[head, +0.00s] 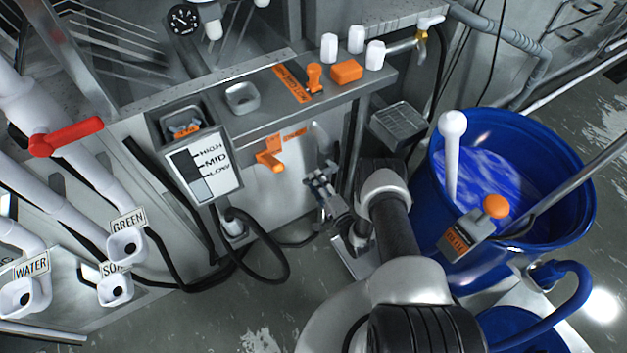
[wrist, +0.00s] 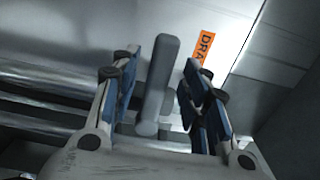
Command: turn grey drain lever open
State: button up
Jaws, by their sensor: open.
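The grey drain lever (wrist: 158,85) is a plain rounded bar on a pale panel, slightly tilted in the wrist view. My gripper (wrist: 160,72) is open, with one blue-lined finger on each side of the lever. Gaps show between the lever and both fingers, so it is not gripped. An orange label (wrist: 203,48) reading "DRA" is partly hidden behind the right finger. In the head view my gripper (head: 320,182) is at the panel's lower right, and I cannot make out the lever clearly there.
An orange handle (head: 270,160) sticks out left of my gripper. A level gauge (head: 203,168) and a black hose (head: 285,262) are further left. A blue tub (head: 575,205) of blue liquid stands to the right.

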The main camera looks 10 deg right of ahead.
jog(key=shift+x, duration=1.3)
jog(key=shift+c, duration=0.3)
grip_shut()
